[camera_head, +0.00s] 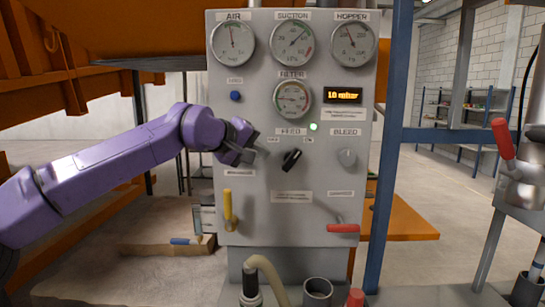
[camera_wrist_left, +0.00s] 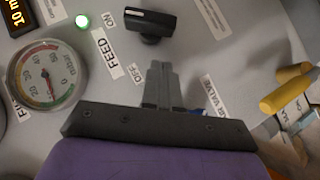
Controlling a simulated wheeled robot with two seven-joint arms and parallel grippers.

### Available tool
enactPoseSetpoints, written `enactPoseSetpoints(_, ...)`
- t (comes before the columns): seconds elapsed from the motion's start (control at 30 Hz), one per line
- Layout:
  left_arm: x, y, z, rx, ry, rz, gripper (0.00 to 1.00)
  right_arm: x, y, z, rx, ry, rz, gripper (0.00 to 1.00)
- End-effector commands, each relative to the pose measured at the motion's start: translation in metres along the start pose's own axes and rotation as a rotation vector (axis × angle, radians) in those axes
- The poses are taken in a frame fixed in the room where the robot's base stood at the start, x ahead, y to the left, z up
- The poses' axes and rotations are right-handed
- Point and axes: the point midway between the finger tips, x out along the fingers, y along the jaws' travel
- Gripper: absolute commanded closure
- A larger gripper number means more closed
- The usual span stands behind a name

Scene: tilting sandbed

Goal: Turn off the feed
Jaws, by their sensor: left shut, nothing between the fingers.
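The black feed knob (camera_head: 291,160) is on the grey panel below the FEED label, with OFF to its left and ON to its right. Its handle is tilted, its upper end toward the ON side. In the left wrist view the knob (camera_wrist_left: 150,22) lies beyond my fingertips, its marked end toward the ON label. The green lamp (camera_head: 313,127) above it is lit, also in the left wrist view (camera_wrist_left: 82,21). My left gripper (camera_head: 262,151) is shut and empty, left of the knob and apart from it. My right gripper is not in view.
The grey bleed knob (camera_head: 347,157) is right of the feed knob. A yellow lever (camera_head: 229,208) and a red lever (camera_head: 343,228) are lower on the panel. Gauges and a lit display (camera_head: 342,95) are above. A blue button (camera_head: 235,96) is at upper left.

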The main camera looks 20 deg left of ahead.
Motion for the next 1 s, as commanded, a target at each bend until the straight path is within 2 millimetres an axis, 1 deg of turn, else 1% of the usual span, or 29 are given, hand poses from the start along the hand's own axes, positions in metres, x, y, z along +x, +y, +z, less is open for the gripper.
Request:
enactPoseSetpoints(0.03, 0.007, -0.001, 0.009, 0.004, -0.003, -0.003, 1.0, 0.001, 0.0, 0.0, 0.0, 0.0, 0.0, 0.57)
enactPoseSetpoints(0.1, 0.015, -0.001, 0.017, 0.004, -0.002, -0.003, 1.0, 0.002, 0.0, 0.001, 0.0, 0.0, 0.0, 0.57)
enactPoseSetpoints(0.27, 0.025, 0.0, 0.027, 0.003, -0.001, -0.001, 1.0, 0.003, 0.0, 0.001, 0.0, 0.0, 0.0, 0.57)
enactPoseSetpoints(0.67, 0.027, -0.001, 0.029, 0.0, -0.001, 0.0, 1.0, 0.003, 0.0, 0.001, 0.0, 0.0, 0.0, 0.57)
enactPoseSetpoints(1.0, 0.026, -0.005, 0.028, -0.041, 0.002, 0.038, 1.0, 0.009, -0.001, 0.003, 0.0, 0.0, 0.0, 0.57)
